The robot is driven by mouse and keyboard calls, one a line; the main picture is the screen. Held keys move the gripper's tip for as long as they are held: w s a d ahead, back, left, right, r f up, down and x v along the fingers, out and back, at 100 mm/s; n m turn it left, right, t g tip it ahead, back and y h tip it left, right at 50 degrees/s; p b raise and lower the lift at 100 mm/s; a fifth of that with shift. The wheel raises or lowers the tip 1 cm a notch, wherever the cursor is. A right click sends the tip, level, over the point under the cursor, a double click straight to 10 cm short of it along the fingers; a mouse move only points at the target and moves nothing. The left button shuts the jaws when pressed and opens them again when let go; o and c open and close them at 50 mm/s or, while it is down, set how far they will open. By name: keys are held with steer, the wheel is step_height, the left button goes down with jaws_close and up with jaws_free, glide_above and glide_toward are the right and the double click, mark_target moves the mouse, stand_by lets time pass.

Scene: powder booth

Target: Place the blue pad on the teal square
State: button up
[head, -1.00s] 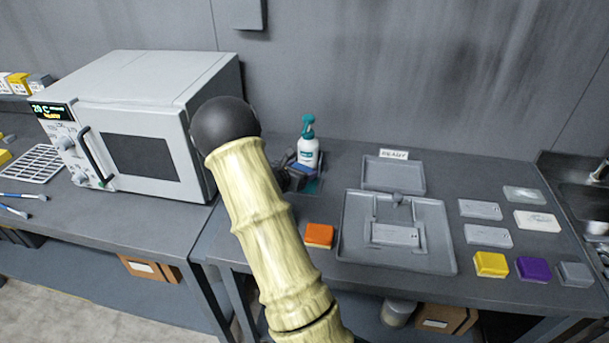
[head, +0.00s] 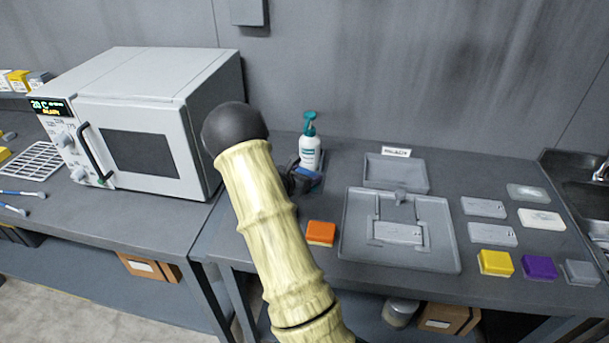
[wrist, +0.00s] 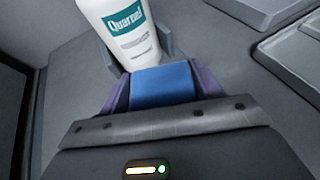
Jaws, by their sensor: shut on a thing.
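The blue pad (wrist: 163,84) is held between the two purple-grey fingers of my gripper (wrist: 165,92) in the wrist view. In the head view a small part of the blue pad (head: 309,175) shows beside my dark gripper (head: 297,181), just in front of the spray bottle. My arm hides part of the gripper there. The teal square cannot be made out clearly now; the pad and gripper are over the spot where it showed. I cannot tell whether the pad touches the surface.
A white spray bottle (head: 310,150) with a teal top stands right behind the pad. An orange pad (head: 320,233) lies in front, a grey tray fixture (head: 353,245) to the right. A white oven (head: 150,120) is at left. Yellow (head: 495,263) and purple (head: 538,267) pads lie far right.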

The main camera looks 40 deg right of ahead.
steer(key=o, duration=0.7)
steer(key=shift+r, duration=0.1)
steer(key=shift+r+p, duration=0.1)
steer(key=shift+p, duration=0.2)
steer(key=b+v, duration=0.1)
steer(key=v, duration=1)
steer(key=shift+a+b, duration=0.15)
steer(key=shift+b, duration=0.25)
steer(key=shift+s+a+r, duration=0.2)
steer(key=shift+s, duration=0.1)
steer(key=shift+w, duration=0.1)
